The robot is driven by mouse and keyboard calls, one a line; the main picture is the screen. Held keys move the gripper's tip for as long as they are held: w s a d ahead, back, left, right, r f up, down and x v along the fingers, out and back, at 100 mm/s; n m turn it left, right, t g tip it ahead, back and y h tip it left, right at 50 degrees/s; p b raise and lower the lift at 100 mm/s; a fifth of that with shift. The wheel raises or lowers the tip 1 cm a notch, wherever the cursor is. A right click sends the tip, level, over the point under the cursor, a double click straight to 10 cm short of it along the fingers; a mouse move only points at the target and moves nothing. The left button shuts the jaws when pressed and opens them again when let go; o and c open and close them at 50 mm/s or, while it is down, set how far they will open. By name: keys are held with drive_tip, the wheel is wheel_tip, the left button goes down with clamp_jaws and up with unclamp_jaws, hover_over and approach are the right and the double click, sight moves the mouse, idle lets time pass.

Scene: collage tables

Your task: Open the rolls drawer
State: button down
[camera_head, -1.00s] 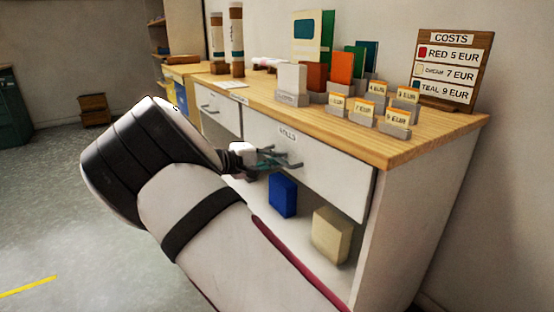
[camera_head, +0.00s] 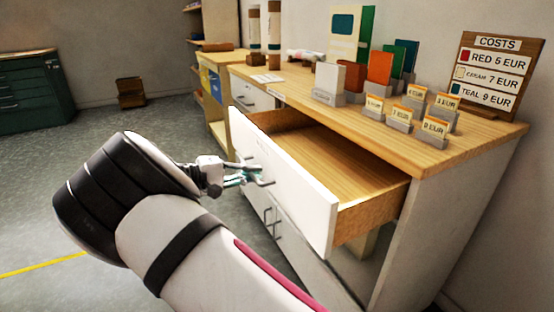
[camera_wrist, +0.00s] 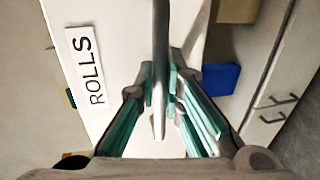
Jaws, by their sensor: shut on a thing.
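The rolls drawer (camera_head: 300,190) stands well out from the cabinet, and its bare wooden inside (camera_head: 345,165) shows empty in the head view. Its white front carries a "ROLLS" label (camera_wrist: 84,68), readable in the wrist view. My gripper (camera_head: 250,179) is shut on the drawer's grey bar handle (camera_head: 264,182). In the wrist view the handle (camera_wrist: 160,40) runs between the teal-padded fingers of my gripper (camera_wrist: 163,95).
The wooden cabinet top (camera_head: 480,140) holds several price cards, coloured panels and the COSTS board (camera_head: 495,75). A second, shut drawer (camera_head: 250,95) lies further back. Doors with handles (camera_head: 272,222) are below. The grey floor at left is open.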

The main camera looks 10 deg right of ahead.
drive_tip(key=f+v, duration=0.2)
drive_tip(key=v, duration=0.7)
drive_tip(key=shift+a+p, duration=0.35)
drive_tip(key=shift+p, duration=0.1)
drive_tip(key=shift+s, duration=0.15)
drive_tip(key=c, duration=1.7)
unclamp_jaws()
drive_tip(key=v, duration=1.2)
